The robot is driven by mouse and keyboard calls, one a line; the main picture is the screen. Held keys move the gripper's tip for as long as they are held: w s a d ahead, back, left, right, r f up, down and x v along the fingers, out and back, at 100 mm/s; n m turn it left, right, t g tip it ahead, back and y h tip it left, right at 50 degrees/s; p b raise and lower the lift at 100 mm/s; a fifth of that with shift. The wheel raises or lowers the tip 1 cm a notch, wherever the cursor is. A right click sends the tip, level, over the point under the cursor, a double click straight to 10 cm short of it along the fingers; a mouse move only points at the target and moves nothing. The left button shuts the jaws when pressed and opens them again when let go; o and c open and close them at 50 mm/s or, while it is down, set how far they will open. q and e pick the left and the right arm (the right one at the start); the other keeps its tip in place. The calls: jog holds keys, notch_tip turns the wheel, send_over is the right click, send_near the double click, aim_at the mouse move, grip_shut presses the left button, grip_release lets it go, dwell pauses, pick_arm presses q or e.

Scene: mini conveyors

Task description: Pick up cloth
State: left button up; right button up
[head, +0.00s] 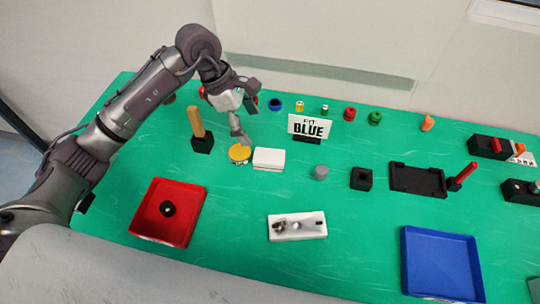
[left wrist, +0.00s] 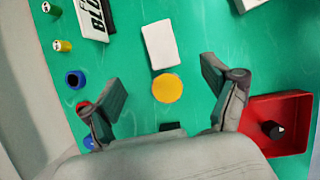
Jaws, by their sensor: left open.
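A white, flat, rectangular piece that looks like the folded cloth (head: 268,159) lies on the green table (head: 345,240), just right of a yellow disc (head: 239,153). My left gripper (head: 243,115) is open and empty above the table, behind the disc and cloth in the head view. In the left wrist view, the cloth (left wrist: 160,45) lies beyond the fingertips of my left gripper (left wrist: 164,78), and the yellow disc (left wrist: 167,88) shows between the fingers. Nothing is between the fingers at their height. My right gripper is not in view.
A wooden peg in a black block (head: 202,143) stands left of the disc. A "BLUE" sign (head: 309,127) stands behind right. A red tray (head: 145,222), a white holder (head: 297,238) and a blue tray (head: 440,264) lie nearer. Small coloured rings and cylinders line the back.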

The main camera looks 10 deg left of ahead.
aim_at(270, 155)
pick_arm(q)
jog(key=p+x, duration=0.1)
jog(key=x, duration=0.6)
jog(key=shift+s+d+f+p, duration=0.1)
jog(key=shift+d+f+p, duration=0.15)
jog(key=shift+p, duration=0.05)
jog(key=p+x, duration=0.2)
jog(key=x, duration=0.2)
jog(key=shift+f, duration=0.1)
jog(key=shift+d+f, duration=0.1)
jog(key=shift+f, duration=0.45)
jog(key=c, duration=1.2)
jog(key=shift+c, duration=0.2)
jog(key=shift+r, duration=0.1)
jog(key=shift+r, duration=0.5)
notch_tip(270, 155, up, 2)
jog(key=shift+r+b, duration=0.25)
jog(key=shift+b, duration=0.55)
jog(key=s+d+r+b, duration=0.3)
jog(key=s+d+r, duration=0.2)
jog(key=d, duration=0.5)
notch_tip(270, 155, up, 2)
jog(key=shift+s+r, duration=0.2)
jog(key=shift+s, duration=0.15)
